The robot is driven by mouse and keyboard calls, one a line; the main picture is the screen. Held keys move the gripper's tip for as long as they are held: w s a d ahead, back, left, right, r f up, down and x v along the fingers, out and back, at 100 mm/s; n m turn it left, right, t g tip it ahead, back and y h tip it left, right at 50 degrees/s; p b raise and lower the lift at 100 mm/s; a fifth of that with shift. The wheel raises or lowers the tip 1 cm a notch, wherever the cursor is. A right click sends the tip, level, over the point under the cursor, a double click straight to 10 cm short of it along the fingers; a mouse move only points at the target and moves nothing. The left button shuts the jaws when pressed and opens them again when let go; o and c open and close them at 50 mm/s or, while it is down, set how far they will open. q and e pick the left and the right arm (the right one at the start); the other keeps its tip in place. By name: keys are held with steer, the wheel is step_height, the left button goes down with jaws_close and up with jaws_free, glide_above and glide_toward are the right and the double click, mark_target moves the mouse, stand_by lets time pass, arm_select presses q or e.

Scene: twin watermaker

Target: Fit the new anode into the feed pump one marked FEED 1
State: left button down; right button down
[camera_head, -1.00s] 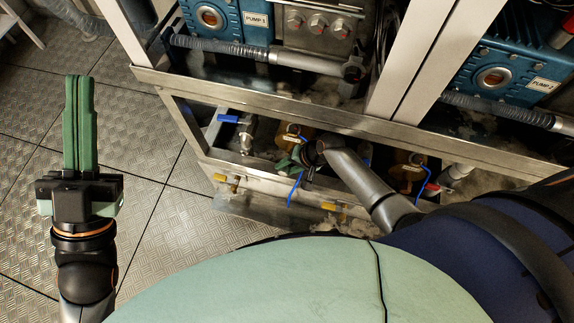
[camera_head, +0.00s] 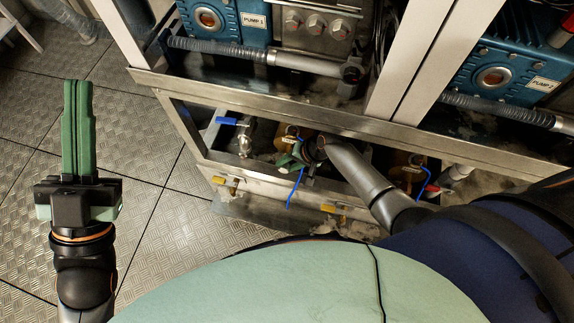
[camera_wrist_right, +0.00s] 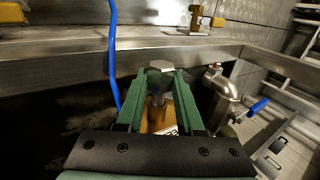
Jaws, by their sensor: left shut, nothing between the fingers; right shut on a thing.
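My right gripper (camera_wrist_right: 160,72) is shut on a grey hex-headed plug (camera_wrist_right: 158,82), apparently the anode. A short rod (camera_wrist_right: 157,113) shows below the head. Beneath it is a brass-coloured pump body (camera_wrist_right: 152,125) with a white label partly hidden by the finger; I cannot read its marking. Whether the rod is inside the pump or just above it, I cannot tell. In the head view my right gripper (camera_head: 292,162) is low in the frame, beside the left brass pump (camera_head: 308,137). My left gripper (camera_head: 77,84) is shut and empty, raised over the floor.
A blue hose (camera_wrist_right: 114,55) runs close to the right gripper. A valve with a blue handle (camera_head: 226,121) stands left of the pump. A second brass pump (camera_head: 402,172) is to the right. The steel frame rail (camera_head: 270,110) passes above. The floor at left is clear.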

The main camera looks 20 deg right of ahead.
steer(key=shift+w+d+b, duration=0.3)
steer(key=shift+w+d, duration=0.15)
steer(key=shift+w, duration=0.2)
steer(key=shift+w+d, duration=0.25)
steer(key=shift+w, duration=0.15)
steer(key=shift+c, duration=2.3)
jaws_free()
steer(key=shift+s, duration=0.1)
steer(key=shift+s+d+f, duration=0.1)
steer(key=shift+s, duration=0.1)
